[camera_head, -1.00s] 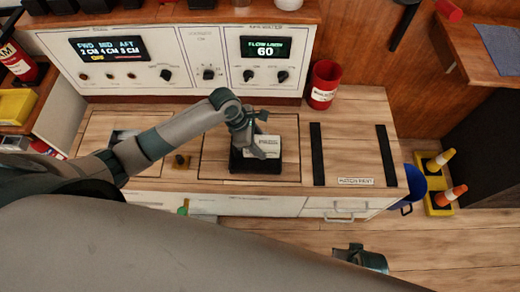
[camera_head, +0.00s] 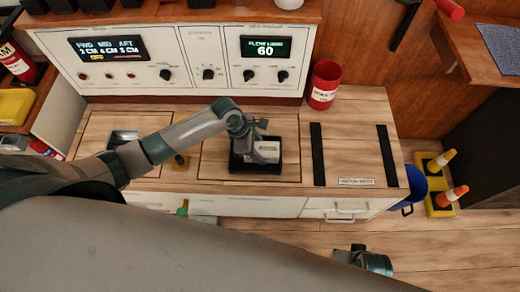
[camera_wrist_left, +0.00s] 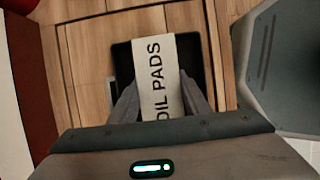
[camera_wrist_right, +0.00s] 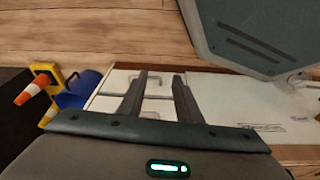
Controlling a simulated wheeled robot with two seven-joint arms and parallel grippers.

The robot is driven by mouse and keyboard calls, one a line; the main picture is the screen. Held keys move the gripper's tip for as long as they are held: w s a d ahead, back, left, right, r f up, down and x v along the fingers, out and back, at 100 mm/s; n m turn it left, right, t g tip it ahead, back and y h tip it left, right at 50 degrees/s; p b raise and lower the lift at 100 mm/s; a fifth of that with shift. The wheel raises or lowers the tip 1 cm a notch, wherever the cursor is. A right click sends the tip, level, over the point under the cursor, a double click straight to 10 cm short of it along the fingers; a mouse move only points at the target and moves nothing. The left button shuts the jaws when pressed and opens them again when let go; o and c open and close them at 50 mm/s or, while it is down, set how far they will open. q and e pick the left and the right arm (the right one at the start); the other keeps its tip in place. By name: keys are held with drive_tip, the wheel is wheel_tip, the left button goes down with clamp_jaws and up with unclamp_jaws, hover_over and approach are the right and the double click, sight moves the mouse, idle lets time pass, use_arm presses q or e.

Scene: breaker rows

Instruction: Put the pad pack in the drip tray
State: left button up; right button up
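The pad pack (camera_head: 267,153) is a pale block held over the black drip tray (camera_head: 240,168) on the counter. In the left wrist view the pack (camera_wrist_left: 162,65) reads "OIL PADS", with the dark tray (camera_wrist_left: 122,60) behind it. My left gripper (camera_head: 258,150) has a finger against each side of the pack. The pack is within the tray's outline; I cannot tell whether it touches the floor of the tray. My right gripper (camera_wrist_right: 158,78) is empty, its fingers apart, away from the counter top near the drawer fronts.
A red bin (camera_head: 324,85) stands at the back right of the counter. Two black strips (camera_head: 317,154) lie right of the tray. The control panel (camera_head: 190,60) rises behind. A blue bucket (camera_head: 412,188) and orange cones (camera_head: 450,195) stand on the floor at right.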

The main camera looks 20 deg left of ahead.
use_arm(q)
drive_tip(key=o, duration=0.4)
use_arm(e)
drive_tip(key=shift+f, duration=0.1)
use_arm(q)
drive_tip(key=shift+r, duration=0.2)
drive_tip(key=shift+a+r, duration=0.2)
drive_tip(key=shift+r, duration=0.25)
drive_tip(key=p+v, duration=0.2)
drive_tip(key=v, duration=0.9)
drive_tip(key=shift+s, duration=0.1)
use_arm(e)
drive_tip(key=f, duration=0.5)
drive_tip(key=shift+s+d+f, duration=0.1)
drive_tip(key=shift+s+d, duration=0.05)
drive_tip(key=shift+s, duration=0.05)
